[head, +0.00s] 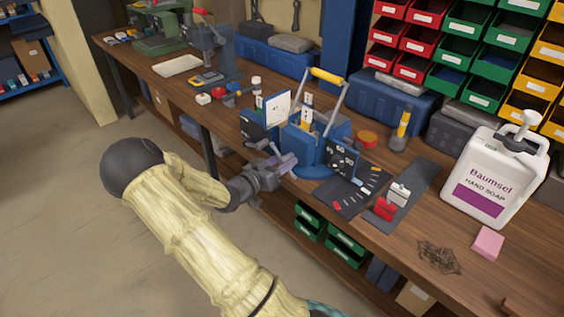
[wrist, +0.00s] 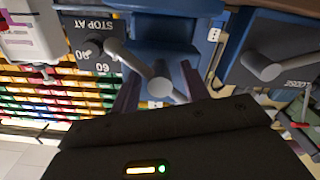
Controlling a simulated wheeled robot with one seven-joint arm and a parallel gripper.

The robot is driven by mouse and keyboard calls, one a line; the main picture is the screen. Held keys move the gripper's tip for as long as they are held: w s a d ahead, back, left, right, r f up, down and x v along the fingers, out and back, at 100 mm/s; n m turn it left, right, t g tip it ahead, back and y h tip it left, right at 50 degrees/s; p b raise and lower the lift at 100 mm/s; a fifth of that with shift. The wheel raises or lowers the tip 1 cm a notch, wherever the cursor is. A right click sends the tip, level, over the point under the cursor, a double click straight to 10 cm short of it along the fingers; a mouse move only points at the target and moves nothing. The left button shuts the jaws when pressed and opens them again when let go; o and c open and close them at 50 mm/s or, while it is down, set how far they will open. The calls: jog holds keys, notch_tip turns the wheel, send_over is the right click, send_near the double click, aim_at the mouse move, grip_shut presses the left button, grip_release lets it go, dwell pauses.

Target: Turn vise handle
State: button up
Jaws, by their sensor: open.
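A blue vise-like body (head: 305,145) on a round blue base stands at the front of the workbench. A grey bar with a round end, seemingly the vise handle (wrist: 160,88), lies in the wrist view between my fingers, in front of the blue body (wrist: 170,28). My gripper (head: 288,163) is open and close to the front of the blue body. Its fingers also show in the wrist view (wrist: 160,92), one on each side of the bar's round end. I cannot tell whether they touch it.
A dark panel (wrist: 90,45) reading "STOP AT" stands beside the bar. A dark box with another grey lever (wrist: 265,66) stands on the other side. A tilted yellow-gripped bar (head: 327,75) rises above the blue body. A soap jug (head: 495,175) stands at the right.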

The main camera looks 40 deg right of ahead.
jog(key=c, duration=1)
jog(key=shift+r+n+p, duration=0.1)
jog(key=shift+n+p, duration=0.3)
jog(key=shift+p, duration=0.2)
jog(key=n+p, duration=0.2)
jog(key=p, duration=0.1)
jog(key=shift+r, duration=0.15)
jog(key=shift+f+n+p, duration=0.2)
jog(key=shift+n+p, duration=1.15)
jog(key=shift+n, duration=0.65)
